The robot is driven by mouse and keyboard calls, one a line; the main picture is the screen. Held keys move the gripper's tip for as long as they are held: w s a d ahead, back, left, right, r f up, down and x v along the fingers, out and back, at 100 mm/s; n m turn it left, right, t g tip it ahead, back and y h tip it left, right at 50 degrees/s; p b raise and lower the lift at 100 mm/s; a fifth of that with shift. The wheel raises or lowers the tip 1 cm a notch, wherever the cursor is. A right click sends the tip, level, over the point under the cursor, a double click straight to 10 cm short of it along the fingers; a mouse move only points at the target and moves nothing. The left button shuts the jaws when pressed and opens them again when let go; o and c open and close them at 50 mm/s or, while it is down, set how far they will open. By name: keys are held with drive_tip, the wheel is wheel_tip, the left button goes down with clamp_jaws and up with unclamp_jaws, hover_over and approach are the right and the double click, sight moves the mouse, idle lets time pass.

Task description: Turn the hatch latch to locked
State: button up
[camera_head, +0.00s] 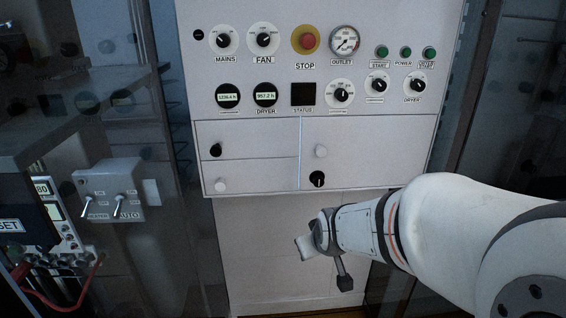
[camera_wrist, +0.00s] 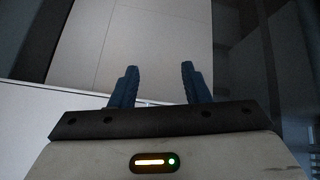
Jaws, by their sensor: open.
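My gripper (camera_head: 304,246) is below the doors, apart from all the latches. In the wrist view its two blue fingers (camera_wrist: 157,82) are spread with nothing between them.
Above the doors, the panel (camera_head: 285,77) carries dials, gauges, green buttons and a red STOP button (camera_head: 306,41). A grey switch box (camera_head: 110,190) and a device with red cables (camera_head: 60,235) stand at left. Plain pale surface (camera_head: 255,245) lies below the doors.

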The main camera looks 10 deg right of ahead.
drive_tip(key=shift+o, duration=0.8)
drive_tip(key=w+d+n+t, duration=0.1)
drive_tip(key=w+d+t, duration=0.1)
drive_tip(key=w+t, duration=0.2)
drive_tip(key=w, duration=0.3)
drive_tip(key=shift+w+n+h, duration=0.2)
drive_tip(key=shift+n+h, duration=0.2)
drive_tip(key=n+t+h+p, duration=0.1)
drive_tip(key=n+t+h, duration=0.15)
drive_tip(key=t, duration=0.35)
approach(319, 182)
drive_tip(key=shift+n+y, duration=0.25)
drive_tip(key=shift+y, duration=0.2)
drive_tip(key=w, duration=0.2)
drive_tip(key=w+d+p, duration=0.1)
drive_tip(key=w, duration=0.2)
drive_tip(key=w+p, duration=0.1)
drive_tip(key=w, duration=0.2)
drive_tip(key=shift+w+d+f, duration=0.1)
drive_tip(key=shift+d, duration=0.3)
drive_tip(key=c, duration=1)
